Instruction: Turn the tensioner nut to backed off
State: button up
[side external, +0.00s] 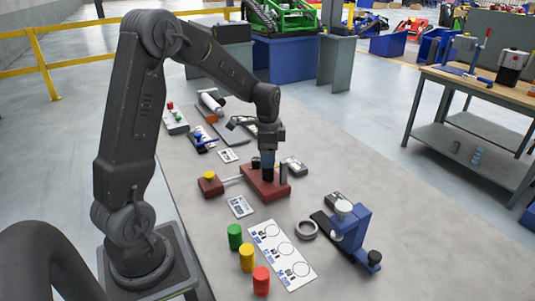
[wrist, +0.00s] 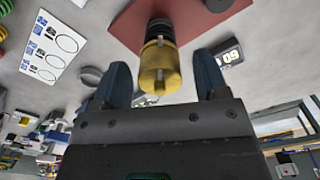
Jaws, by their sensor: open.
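A brass-coloured cylinder with notches (wrist: 158,70), which looks like the tensioner nut, sits on a dark ribbed shaft in the wrist view. The shaft rises from a dark red block (wrist: 200,18). The nut lies between my two blue-grey fingers, with a gap on both sides. My gripper (wrist: 161,66) is open and holds nothing. In the side external view my gripper (side external: 268,160) points down over the red block (side external: 265,192), and the nut is hidden or too small to make out there. Any mark for the backed-off position cannot be read.
A small red box with a yellow top (side external: 209,184) stands left of the block, joined to it by a thin rod. A dark post (side external: 284,174) stands close on the right.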

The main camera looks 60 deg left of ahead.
jog(key=shift+c, duration=0.2)
jog(key=c, duration=0.9)
jog(key=shift+n, duration=2.3)
jog(key=o, duration=0.9)
jog(key=shift+o, duration=0.2)
notch_tip(320, 180, up, 14)
jog(key=shift+f, duration=0.1)
